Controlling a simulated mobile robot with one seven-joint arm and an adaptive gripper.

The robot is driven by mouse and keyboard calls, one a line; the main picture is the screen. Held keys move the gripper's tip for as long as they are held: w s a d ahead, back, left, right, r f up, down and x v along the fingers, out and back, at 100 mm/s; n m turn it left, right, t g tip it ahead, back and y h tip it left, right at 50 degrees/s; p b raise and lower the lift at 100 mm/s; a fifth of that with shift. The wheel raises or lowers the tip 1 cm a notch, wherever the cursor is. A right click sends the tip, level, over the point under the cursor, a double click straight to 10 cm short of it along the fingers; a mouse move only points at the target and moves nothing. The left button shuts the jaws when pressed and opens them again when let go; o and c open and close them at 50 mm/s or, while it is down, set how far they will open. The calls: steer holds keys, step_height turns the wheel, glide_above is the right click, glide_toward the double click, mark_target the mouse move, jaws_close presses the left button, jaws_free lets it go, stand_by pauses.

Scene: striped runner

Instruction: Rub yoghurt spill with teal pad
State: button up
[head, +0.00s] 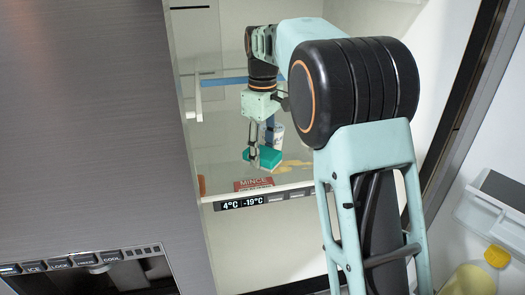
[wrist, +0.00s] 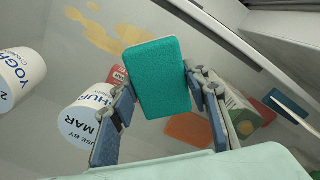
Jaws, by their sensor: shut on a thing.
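My gripper (head: 257,153) is inside the fridge, shut on the teal pad (head: 268,155). In the wrist view the teal pad (wrist: 158,78) is gripped at its sides between the two fingers of my gripper (wrist: 157,92), its broad face towards the camera. The yoghurt spill (head: 296,164) is a pale yellow patch on the glass shelf, just right of the pad in the head view. In the wrist view the spill (wrist: 104,40) lies beyond the pad to the upper left, with smaller spots near it. The pad appears apart from the spill; whether it touches the shelf I cannot tell.
Two white yoghurt pots, one nearer (wrist: 88,116) and one at the left edge (wrist: 18,76), stand left of my fingers. A red mince pack (head: 253,184) lies near the shelf's front edge. A carton (wrist: 243,116) and an orange item (wrist: 190,130) lie right.

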mark_target(275, 150)
steer(key=shift+f+b, duration=0.55)
steer(key=shift+f, duration=0.45)
stand_by(0.5)
steer(key=shift+w+d+r+p, duration=0.15)
steer(key=shift+d+p, duration=0.15)
steer(key=shift+d, duration=0.5)
steer(key=shift+w+d+p, duration=0.15)
steer(key=shift+d+p, duration=0.15)
steer(key=shift+d, duration=0.5)
steer(key=shift+w+d+f+p, duration=0.1)
steer(key=shift+w+d+p, duration=0.2)
steer(key=shift+d, duration=0.95)
steer(key=shift+w+d+f+p, duration=0.15)
steer(key=shift+d+p, duration=0.25)
steer(key=shift+d, duration=0.8)
steer(key=shift+w+d+f+p, duration=0.1)
steer(key=shift+w+d+p, duration=0.2)
steer(key=shift+d, duration=0.95)
steer(key=shift+w+d+r+p, duration=0.15)
steer(key=shift+d+p, duration=0.2)
steer(key=shift+d, duration=0.5)
steer(key=shift+w+d+p, duration=0.1)
steer(key=shift+d+p, duration=0.2)
steer(key=shift+d, duration=0.5)
steer(key=shift+a, duration=0.15)
